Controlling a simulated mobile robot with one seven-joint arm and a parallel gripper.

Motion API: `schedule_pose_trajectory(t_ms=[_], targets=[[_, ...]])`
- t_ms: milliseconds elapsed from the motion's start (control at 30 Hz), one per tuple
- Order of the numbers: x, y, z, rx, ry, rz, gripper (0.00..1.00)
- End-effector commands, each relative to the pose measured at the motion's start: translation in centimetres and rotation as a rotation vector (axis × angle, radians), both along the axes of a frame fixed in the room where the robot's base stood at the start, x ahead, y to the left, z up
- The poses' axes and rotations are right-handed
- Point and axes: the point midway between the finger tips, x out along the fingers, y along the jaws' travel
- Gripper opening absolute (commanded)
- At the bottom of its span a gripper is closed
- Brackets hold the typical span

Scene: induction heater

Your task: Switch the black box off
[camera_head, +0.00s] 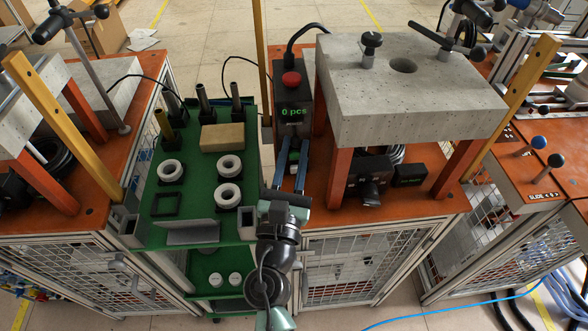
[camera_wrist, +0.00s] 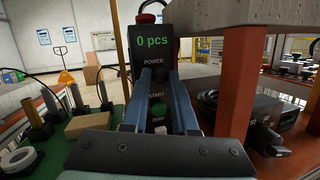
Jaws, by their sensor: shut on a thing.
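The black box (camera_head: 290,118) stands upright on the orange table, with a red button (camera_head: 291,79) on top and a green "0 pcs" display. In the wrist view the black box (camera_wrist: 152,30) faces me, the display lit, with POWER, START and ZERO labels below. A green button (camera_wrist: 159,106) shows by START. My gripper (camera_head: 296,140) reaches the box's front from the near side. Its two blue fingers (camera_wrist: 160,74) end just below the POWER label, shut on the power switch with a gap between them. The switch itself is mostly hidden between the fingertips.
A concrete block (camera_head: 420,110) on orange legs stands close to the right of the box. A green cart (camera_head: 200,215) with white rings and a tan block is on the left. A yellow post (camera_head: 259,50) rises behind left.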

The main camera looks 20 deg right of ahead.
Motion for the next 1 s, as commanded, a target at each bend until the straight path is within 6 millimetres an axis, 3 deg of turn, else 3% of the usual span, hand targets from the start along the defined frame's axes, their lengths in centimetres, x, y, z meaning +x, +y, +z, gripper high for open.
schedule_pose_trajectory(t_ms=[33,1000], targets=[[0.0,0.1,-1.3,-0.007,-0.023,0.001,0.00],[0.3,-0.1,-2.5,-0.102,-0.356,0.001,0.00]])
